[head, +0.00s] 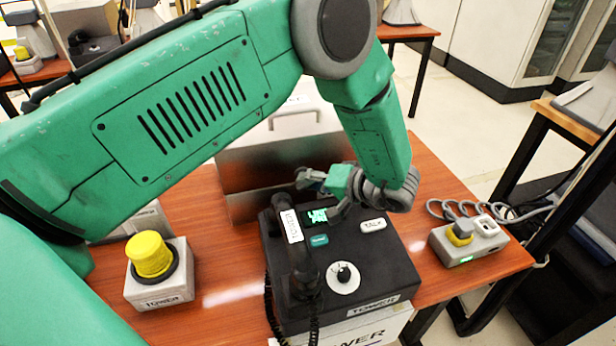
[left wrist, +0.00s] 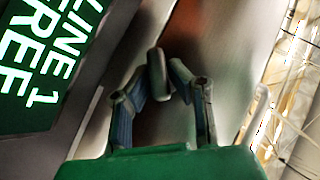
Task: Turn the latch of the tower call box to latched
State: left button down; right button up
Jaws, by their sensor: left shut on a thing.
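The tower call box (head: 378,268) is black, with a TOWER label at its front, a corded handset (head: 303,262) on its left, a round dial (head: 343,277) and a TALK button (head: 373,225). Its lit screen (head: 317,216) reads LINE 1 FREE in the left wrist view (left wrist: 35,65). My left gripper (head: 312,178) is at the box's back edge. In the left wrist view its fingers (left wrist: 160,85) are shut on a small grey rounded piece, seemingly the latch (left wrist: 156,70). The latch's angle is unclear. My right gripper is out of view.
A yellow button on a grey TOWER box (head: 160,287) stands at left. A grey socket block (head: 468,243) with a plug stands at right. A metal case (head: 270,155) with a handle stands behind the call box. Bare wood (head: 228,285) shows between the boxes.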

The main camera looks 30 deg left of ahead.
pick_arm(q)
jog(key=n+t+h+p, duration=0.1)
jog(key=p, duration=0.1)
jog(key=n+t+h+p, duration=0.1)
jog(key=p, duration=0.1)
jog(key=shift+s+d+r+h+p, duration=0.1)
jog(key=shift+r+h+p, duration=0.25)
jog(key=shift+h+p, duration=0.05)
jog(key=shift+n+t+h+p, duration=0.4)
jog(key=shift+h+p, duration=0.1)
jog(key=shift+p, duration=0.15)
jog(key=shift+s+f+n+t+h+p, duration=0.1)
jog(key=shift+n+t+h+p, duration=0.35)
jog(key=shift+t+h, duration=0.25)
jog(key=shift+n+t+h, duration=0.55)
jog(key=shift+t+h, duration=0.05)
jog(key=c, duration=1.5)
grip_release()
jog(key=shift+c, duration=0.2)
jog(key=shift+s, duration=0.1)
